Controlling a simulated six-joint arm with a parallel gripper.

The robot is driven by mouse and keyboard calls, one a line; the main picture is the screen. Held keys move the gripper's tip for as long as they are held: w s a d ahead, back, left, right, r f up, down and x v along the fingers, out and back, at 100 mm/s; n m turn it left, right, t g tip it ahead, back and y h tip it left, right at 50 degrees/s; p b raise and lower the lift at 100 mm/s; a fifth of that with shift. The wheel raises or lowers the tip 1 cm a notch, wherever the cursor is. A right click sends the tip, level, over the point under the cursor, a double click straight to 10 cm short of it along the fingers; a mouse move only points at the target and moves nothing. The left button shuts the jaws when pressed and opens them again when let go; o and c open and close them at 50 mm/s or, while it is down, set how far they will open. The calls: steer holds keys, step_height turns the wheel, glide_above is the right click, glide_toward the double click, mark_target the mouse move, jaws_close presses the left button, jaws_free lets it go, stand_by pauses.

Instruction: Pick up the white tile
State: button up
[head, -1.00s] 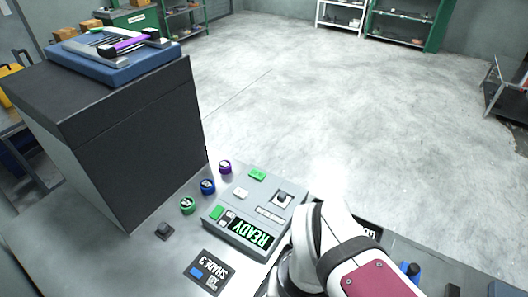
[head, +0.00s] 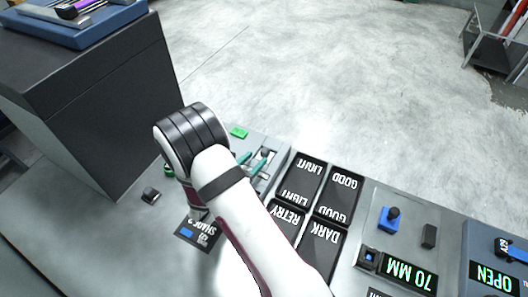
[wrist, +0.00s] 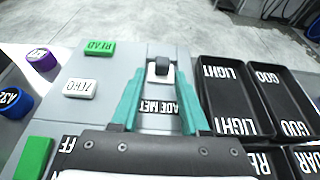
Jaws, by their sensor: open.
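The white tile (wrist: 80,88), a small block with dark lettering, lies on the grey shade meter panel (wrist: 105,68), left of my gripper in the wrist view. In the head view it is hidden behind my arm. My gripper (wrist: 160,72) has teal fingers, spread apart and empty. The fingers also show in the head view (head: 256,160), beyond my wrist. The tile is outside the fingers.
A green block (wrist: 99,48) lies behind the tile; another (wrist: 34,158) is nearer. Purple (wrist: 41,60) and blue (wrist: 13,101) round pots stand left of the panel. Black labelled trays (head: 304,180) stand to the right. A dark cabinet (head: 100,110) rises at left.

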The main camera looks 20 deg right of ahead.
mark_target(263, 153)
steer(key=x, duration=0.6)
steer(key=shift+d, duration=0.2)
jaws_close()
